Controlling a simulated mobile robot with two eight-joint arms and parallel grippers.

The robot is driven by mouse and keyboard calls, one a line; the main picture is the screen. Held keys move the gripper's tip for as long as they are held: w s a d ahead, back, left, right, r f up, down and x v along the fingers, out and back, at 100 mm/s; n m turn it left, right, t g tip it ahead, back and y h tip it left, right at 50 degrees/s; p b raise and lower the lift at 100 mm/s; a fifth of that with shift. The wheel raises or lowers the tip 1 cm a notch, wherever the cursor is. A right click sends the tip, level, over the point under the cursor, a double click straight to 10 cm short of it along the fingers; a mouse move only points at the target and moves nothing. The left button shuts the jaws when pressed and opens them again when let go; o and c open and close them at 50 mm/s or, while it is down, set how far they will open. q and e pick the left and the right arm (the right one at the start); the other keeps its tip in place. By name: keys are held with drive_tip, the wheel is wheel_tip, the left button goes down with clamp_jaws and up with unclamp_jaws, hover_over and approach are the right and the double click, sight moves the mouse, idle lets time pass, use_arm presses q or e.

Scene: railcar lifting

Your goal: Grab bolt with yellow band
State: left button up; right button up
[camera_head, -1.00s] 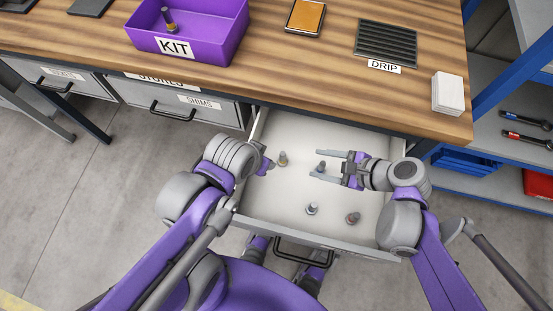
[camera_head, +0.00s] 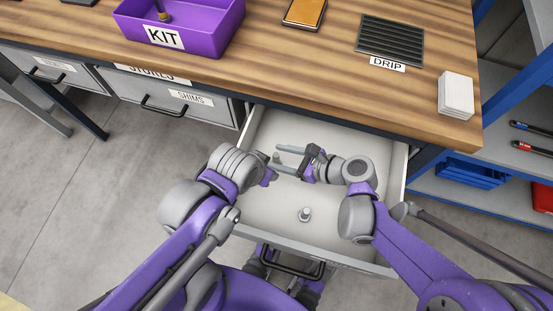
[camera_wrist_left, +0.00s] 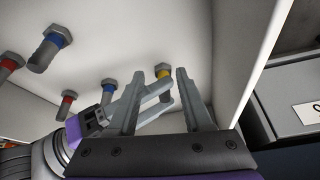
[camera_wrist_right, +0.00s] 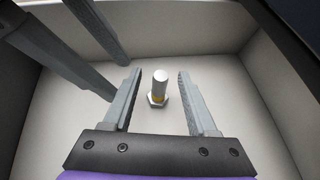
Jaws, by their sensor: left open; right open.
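The bolt with the yellow band (camera_wrist_right: 158,86) stands upright on its hex head in the open drawer. In the right wrist view it is between the fingers of my open right gripper (camera_wrist_right: 160,82), with gaps on both sides. In the head view the bolt (camera_head: 276,157) is at the fingertips of my right gripper (camera_head: 277,159), which points left. In the left wrist view the yellow-banded bolt (camera_wrist_left: 163,77) is partly covered by the right fingers. My left gripper (camera_wrist_left: 172,73) is open and empty close by, and its fingers reach near the right gripper.
Blue-banded bolts (camera_wrist_left: 50,48) and red-banded bolts (camera_wrist_left: 67,102) stand elsewhere in the drawer (camera_head: 262,215); my right arm covers some in the head view.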

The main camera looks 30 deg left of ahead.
drive_tip(key=shift+a+f, duration=0.35)
drive_tip(key=shift+a, duration=0.25)
clamp_jaws()
